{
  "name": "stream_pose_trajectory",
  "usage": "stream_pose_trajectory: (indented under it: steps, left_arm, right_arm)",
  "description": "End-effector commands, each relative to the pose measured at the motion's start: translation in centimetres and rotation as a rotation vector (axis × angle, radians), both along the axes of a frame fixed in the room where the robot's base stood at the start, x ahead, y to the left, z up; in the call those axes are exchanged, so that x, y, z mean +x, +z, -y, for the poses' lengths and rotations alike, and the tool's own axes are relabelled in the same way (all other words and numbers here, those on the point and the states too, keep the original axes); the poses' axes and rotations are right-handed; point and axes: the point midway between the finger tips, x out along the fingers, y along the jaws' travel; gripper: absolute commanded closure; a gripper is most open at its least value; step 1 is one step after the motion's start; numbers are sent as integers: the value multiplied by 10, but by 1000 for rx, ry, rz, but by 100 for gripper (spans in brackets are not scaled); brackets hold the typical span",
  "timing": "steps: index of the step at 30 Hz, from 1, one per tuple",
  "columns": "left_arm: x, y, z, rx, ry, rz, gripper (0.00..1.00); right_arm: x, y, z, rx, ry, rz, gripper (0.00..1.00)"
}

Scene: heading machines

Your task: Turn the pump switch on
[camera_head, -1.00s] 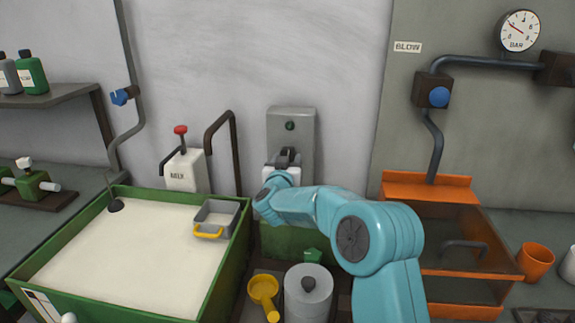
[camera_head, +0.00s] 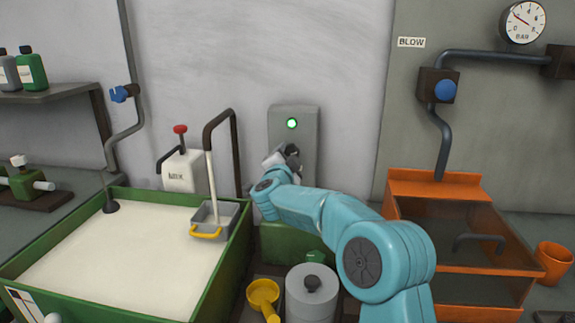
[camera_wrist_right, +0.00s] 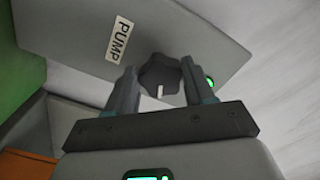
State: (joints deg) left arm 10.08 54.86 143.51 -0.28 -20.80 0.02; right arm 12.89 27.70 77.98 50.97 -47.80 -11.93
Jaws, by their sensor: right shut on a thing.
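The grey pump switch panel (camera_head: 307,138) is on the back wall, and its lamp (camera_head: 291,124) glows bright green. In the right wrist view, the panel (camera_wrist_right: 190,40) carries a PUMP label (camera_wrist_right: 118,39) and a dark lobed knob (camera_wrist_right: 158,72) with a white mark. My right gripper (camera_head: 284,155) is at the panel. In the wrist view, its fingers (camera_wrist_right: 160,80) are on both sides of the knob, shut on it. The gripper hides most of the knob from the head view. My left gripper is not in view.
A pale stream (camera_head: 211,185) falls from the bent dark pipe (camera_head: 222,112) into a grey strainer box (camera_head: 228,214) on the green vat's edge (camera_head: 225,262). A lidded grey canister (camera_head: 311,300) and yellow scoop (camera_head: 263,297) stand below my arm. An orange box (camera_head: 440,186) is right.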

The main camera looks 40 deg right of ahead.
Motion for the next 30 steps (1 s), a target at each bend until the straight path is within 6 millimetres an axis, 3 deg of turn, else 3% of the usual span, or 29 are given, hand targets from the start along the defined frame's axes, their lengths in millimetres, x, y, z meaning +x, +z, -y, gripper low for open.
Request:
stream_pose_trajectory:
  steps: [15, 30]
  left_arm:
    - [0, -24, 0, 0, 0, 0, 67]
    - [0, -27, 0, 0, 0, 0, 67]
  right_arm:
    - [0, 1, 0, 217, -2, 272, 78]
    - [0, 3, 0, 261, -2, 329, 78]
